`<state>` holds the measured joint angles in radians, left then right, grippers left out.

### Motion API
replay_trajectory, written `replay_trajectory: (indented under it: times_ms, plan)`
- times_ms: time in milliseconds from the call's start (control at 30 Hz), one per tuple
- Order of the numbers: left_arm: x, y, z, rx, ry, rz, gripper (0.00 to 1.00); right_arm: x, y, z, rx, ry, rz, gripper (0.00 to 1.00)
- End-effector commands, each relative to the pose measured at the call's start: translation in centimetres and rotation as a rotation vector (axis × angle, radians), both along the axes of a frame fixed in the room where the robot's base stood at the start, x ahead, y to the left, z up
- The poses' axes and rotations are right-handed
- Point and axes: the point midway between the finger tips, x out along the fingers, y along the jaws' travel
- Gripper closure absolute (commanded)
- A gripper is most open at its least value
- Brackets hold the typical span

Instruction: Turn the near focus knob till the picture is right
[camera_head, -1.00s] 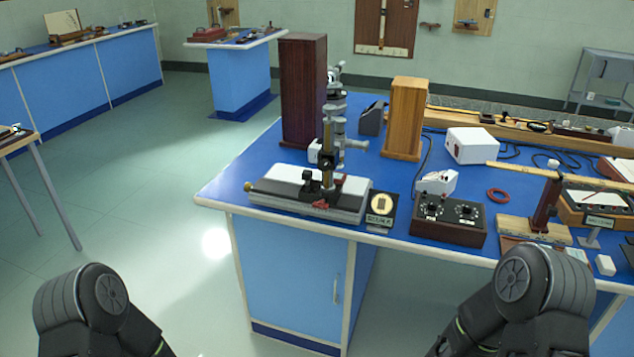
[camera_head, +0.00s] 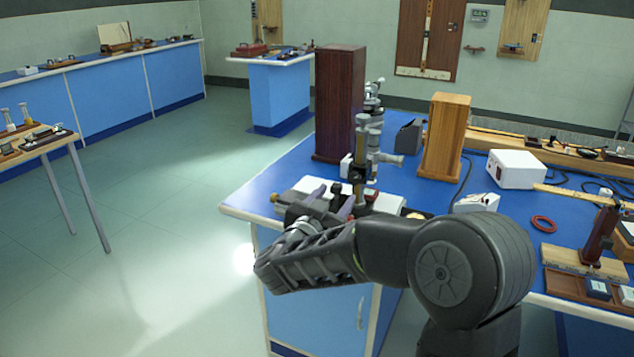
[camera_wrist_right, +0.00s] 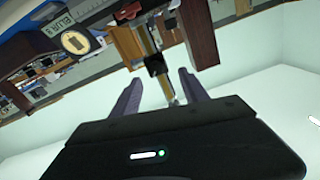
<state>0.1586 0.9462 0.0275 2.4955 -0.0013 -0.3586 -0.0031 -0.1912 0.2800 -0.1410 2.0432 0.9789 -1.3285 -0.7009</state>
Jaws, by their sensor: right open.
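The brass-and-grey measuring microscope (camera_head: 366,135) stands upright on a pale-topped base at the near left corner of the blue bench. A black block (camera_head: 358,172) sits on its brass column; I cannot make out the near focus knob separately. My right gripper (camera_head: 333,198) reaches in from the right, just in front of the column, and hides part of the base. In the right wrist view the open fingers (camera_wrist_right: 160,80) stand either side of the column, the black block (camera_wrist_right: 156,64) just beyond their tips. A round cream picture disc (camera_wrist_right: 75,42) with a dark figure has a "BLUR" label beside it.
A tall dark red box (camera_head: 338,105) stands behind the microscope and a wooden box (camera_head: 443,137) to its right. A white box (camera_head: 515,169) and a red ring (camera_head: 543,224) lie farther right. Open floor (camera_head: 160,220) lies left of the bench.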

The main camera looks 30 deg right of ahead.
Motion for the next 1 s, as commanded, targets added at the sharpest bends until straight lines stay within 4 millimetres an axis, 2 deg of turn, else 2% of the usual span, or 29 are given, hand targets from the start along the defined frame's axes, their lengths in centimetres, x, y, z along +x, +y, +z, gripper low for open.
replay_trajectory:
  times_ms: [100, 567, 1000]
  plan:
    - [0.0, 0.0, 0.0, 0.0, 0.0, -0.001, 0.59, -0.6, -0.4, 0.3, -0.038, 0.027, -0.028, 0.48]
    - [0.0, 0.0, 0.0, 0.0, 0.0, -0.001, 0.59, -0.2, -0.7, 0.2, -0.043, 0.036, -0.024, 0.48]
    - [0.0, 0.0, 0.4, 0.0, 0.0, 0.0, 0.59, 3.2, -5.7, 0.3, -0.043, 0.036, -0.024, 0.48]
